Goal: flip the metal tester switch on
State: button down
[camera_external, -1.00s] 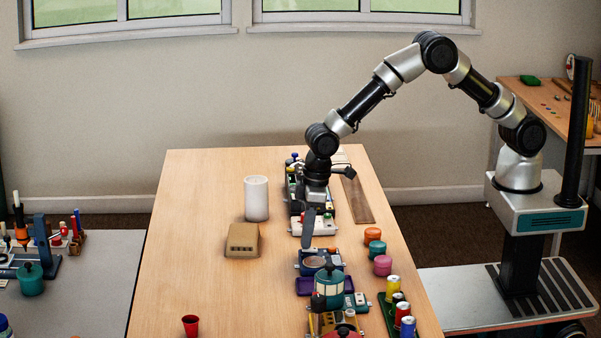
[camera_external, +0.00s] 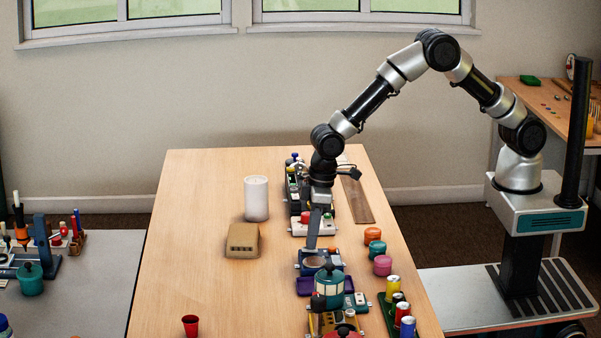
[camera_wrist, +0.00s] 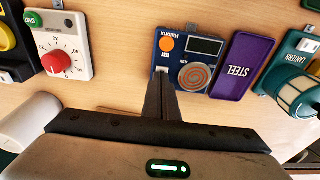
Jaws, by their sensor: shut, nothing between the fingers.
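The metal tester is a blue box (camera_wrist: 186,48) with an orange round light, a dark display and a copper-coloured coil disc. It also shows on the table in the external view (camera_external: 333,260). A small pale switch (camera_wrist: 161,70) sits at its lower left edge in the wrist view, partly hidden by my fingertips. My gripper (camera_wrist: 161,80) is shut and empty, its tips over or against the switch area; I cannot tell whether they touch. In the external view my gripper (camera_external: 312,246) points down at the tester's left side. The switch's position is unclear.
A purple STEEL tray (camera_wrist: 237,65) lies right beside the tester, with a teal lantern (camera_wrist: 296,92) beyond it. A white dial box with a red knob (camera_wrist: 56,62) is on the other side. A white cylinder (camera_external: 256,199) and tan box (camera_external: 243,240) stand left; the table's left front is mostly clear.

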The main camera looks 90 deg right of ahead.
jog(key=shift+s, duration=0.1)
notch_tip(320, 180, up, 14)
jog(key=s+p, duration=0.1)
jog(key=p, duration=0.2)
jog(key=shift+s+p, duration=0.35)
jog(key=shift+p, duration=0.05)
jog(key=w+b, duration=0.1)
jog(key=b, duration=0.4)
jog(key=shift+w+a+r, duration=0.15)
jog(key=shift+w, duration=0.05)
jog(key=b, duration=0.3)
send_near(317, 249)
jog(key=w+f, duration=0.1)
jog(key=f, duration=0.1)
jog(key=w+f, duration=0.1)
jog(key=f, duration=0.1)
jog(key=w+f, duration=0.2)
